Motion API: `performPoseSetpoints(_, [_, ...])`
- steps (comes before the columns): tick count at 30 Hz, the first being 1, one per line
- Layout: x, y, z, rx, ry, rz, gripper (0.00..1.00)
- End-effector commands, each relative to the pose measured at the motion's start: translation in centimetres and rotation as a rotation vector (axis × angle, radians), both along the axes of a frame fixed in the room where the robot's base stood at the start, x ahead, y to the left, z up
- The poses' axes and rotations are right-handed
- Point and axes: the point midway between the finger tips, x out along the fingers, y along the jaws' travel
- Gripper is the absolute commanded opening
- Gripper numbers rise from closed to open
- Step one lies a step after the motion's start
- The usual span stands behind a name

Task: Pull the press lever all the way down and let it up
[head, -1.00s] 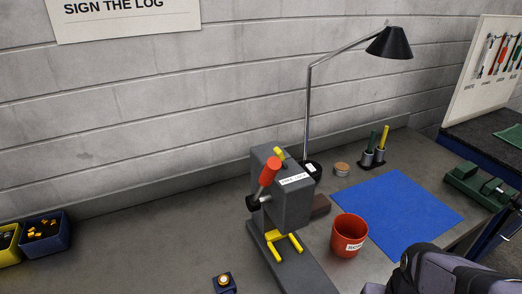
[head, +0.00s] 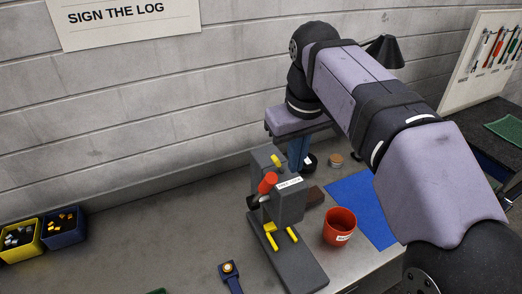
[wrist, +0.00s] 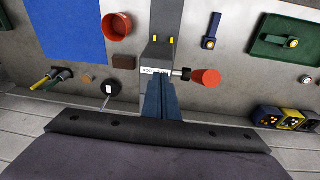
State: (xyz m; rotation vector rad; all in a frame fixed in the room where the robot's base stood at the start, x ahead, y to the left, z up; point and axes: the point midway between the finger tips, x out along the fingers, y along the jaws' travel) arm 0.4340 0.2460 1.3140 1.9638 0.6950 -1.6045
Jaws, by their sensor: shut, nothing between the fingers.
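The grey press (head: 291,207) stands on the bench, with a labelled head and yellow guards at its base. Its lever has a red grip (head: 267,183) that points up from a dark pivot on the press's left side. In the wrist view the red grip (wrist: 207,77) lies right of the press head (wrist: 157,68). My gripper (head: 300,165) is behind and above the press, its blue fingers pointing down. In the wrist view the fingers of my gripper (wrist: 166,80) are together and empty, over the press head and apart from the red grip.
A red cup (head: 339,227) and a blue mat (head: 352,196) are right of the press. A blue device with an orange button (head: 230,275) lies to its left front. A lamp (head: 385,51) is partly hidden by my arm.

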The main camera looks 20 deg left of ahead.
Motion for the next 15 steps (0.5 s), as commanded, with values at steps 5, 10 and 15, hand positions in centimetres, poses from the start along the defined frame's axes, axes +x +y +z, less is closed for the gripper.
performPoseSetpoints(5, [-1.5, 4.0, 6.1, 0.012, -0.030, 0.108, 0.00])
performPoseSetpoints(10, [-3.1, 6.3, 9.7, 0.019, -0.047, 0.179, 0.00])
performPoseSetpoints(15, [-4.2, 7.4, 11.5, 0.024, -0.056, 0.218, 0.00])
